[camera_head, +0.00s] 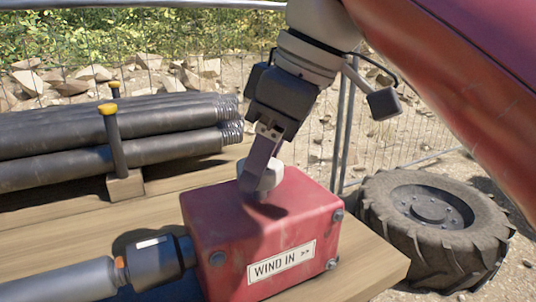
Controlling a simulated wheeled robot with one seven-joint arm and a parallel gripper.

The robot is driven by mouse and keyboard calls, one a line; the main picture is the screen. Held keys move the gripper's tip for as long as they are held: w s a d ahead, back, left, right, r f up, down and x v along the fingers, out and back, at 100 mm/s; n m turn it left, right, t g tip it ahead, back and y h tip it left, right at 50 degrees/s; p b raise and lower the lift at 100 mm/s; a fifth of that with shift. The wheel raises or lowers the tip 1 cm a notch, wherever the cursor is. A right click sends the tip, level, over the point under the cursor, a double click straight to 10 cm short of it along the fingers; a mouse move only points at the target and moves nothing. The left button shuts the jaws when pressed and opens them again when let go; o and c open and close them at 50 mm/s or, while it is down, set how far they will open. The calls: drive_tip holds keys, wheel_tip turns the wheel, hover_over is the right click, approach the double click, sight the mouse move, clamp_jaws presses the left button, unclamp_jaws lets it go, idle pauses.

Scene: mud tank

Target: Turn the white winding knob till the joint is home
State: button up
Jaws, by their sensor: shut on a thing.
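The white winding knob (268,175) stands on top of a red box (235,232) labelled "WIND IN" with arrows pointing right. My gripper (253,188) comes down from above and is shut on the knob; its finger hides part of the knob. A grey pipe (60,285) with a dark collar (152,262) lies at the left and meets the box's left side. A small orange mark shows on the collar's left end. How far the joint is seated inside the box is hidden.
The box sits on a wooden bench (375,268). Dark threaded pipes (90,135) lie stacked behind, held by a yellow-capped post (114,140). A wire fence and rubble are behind.

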drive_tip(key=shift+m, duration=0.3)
drive_tip(key=shift+c, duration=0.3)
drive_tip(key=m+t+p, duration=0.1)
drive_tip(key=m, duration=0.1)
drive_tip(key=m+t+h+p, duration=0.1)
drive_tip(key=m, duration=0.2)
drive_tip(key=shift+s+r, duration=0.1)
drive_tip(key=shift+s, duration=0.1)
drive_tip(key=m+h+p, duration=0.1)
drive_tip(key=m, duration=0.1)
drive_tip(key=m+t, duration=0.1)
drive_tip(key=m, duration=0.2)
drive_tip(key=shift+a+m+h+p, duration=0.15)
drive_tip(key=shift+m+h+p, duration=0.15)
drive_tip(key=shift+h+p, duration=0.1)
drive_tip(key=m+h, duration=0.2)
drive_tip(key=m, duration=0.3)
drive_tip(key=shift+a, duration=0.15)
drive_tip(key=shift+a+m+h, duration=0.1)
drive_tip(key=shift+m+h, duration=0.4)
drive_tip(key=shift+m, duration=0.9)
drive_tip(key=shift+a+m+h, duration=0.1)
drive_tip(key=shift+m+h, duration=0.4)
drive_tip(key=shift+m, duration=0.9)
drive_tip(key=o, duration=1)
